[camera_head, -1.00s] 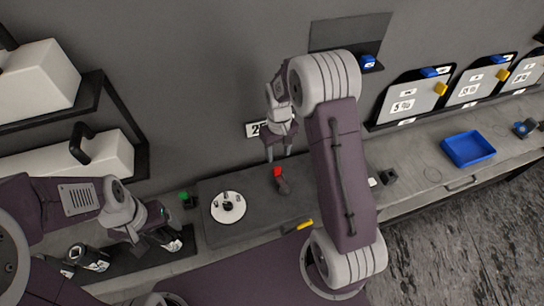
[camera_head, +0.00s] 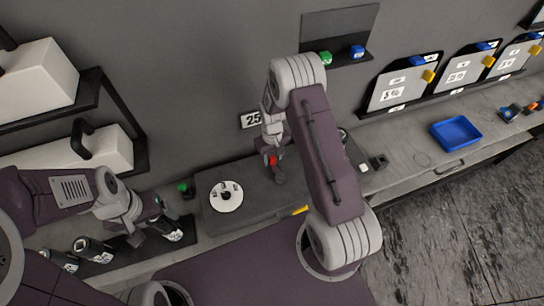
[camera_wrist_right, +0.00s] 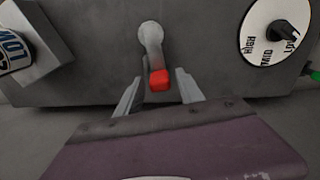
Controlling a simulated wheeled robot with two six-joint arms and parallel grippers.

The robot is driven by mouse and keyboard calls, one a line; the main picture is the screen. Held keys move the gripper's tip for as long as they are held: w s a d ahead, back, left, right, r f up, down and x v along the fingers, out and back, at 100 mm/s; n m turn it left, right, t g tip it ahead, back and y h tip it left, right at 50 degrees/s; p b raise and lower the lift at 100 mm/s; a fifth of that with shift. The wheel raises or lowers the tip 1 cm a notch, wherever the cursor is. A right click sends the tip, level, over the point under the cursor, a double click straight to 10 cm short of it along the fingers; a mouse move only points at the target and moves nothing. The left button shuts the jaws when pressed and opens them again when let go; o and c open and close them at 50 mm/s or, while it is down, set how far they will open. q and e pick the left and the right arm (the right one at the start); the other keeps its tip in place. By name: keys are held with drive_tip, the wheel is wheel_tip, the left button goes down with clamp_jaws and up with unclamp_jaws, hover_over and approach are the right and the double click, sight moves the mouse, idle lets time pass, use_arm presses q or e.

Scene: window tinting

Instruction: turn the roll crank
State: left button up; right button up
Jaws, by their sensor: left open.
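The roll crank (camera_head: 279,175) is a grey arm with a red knob (camera_head: 271,160) on the dark bench unit. In the right wrist view the crank (camera_wrist_right: 151,42) has its red knob (camera_wrist_right: 160,80) toward my fingers. My right gripper (camera_wrist_right: 159,91) is open, with one finger on each side of the knob; a gap shows on both sides. In the head view my right gripper (camera_head: 272,152) is at the knob, its fingers partly hidden. My left gripper (camera_head: 165,226) is open near dark labelled bottles, away from the crank.
Dark bottles (camera_head: 92,249) stand at lower left. A blue tray (camera_head: 456,133) lies on the bench at right. A shelf (camera_head: 340,55) is on the wall.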

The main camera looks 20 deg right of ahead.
clamp_jaws()
drive_tip(key=shift+w+r, duration=0.1)
drive_tip(key=shift+w, duration=0.05)
idle(1.0)
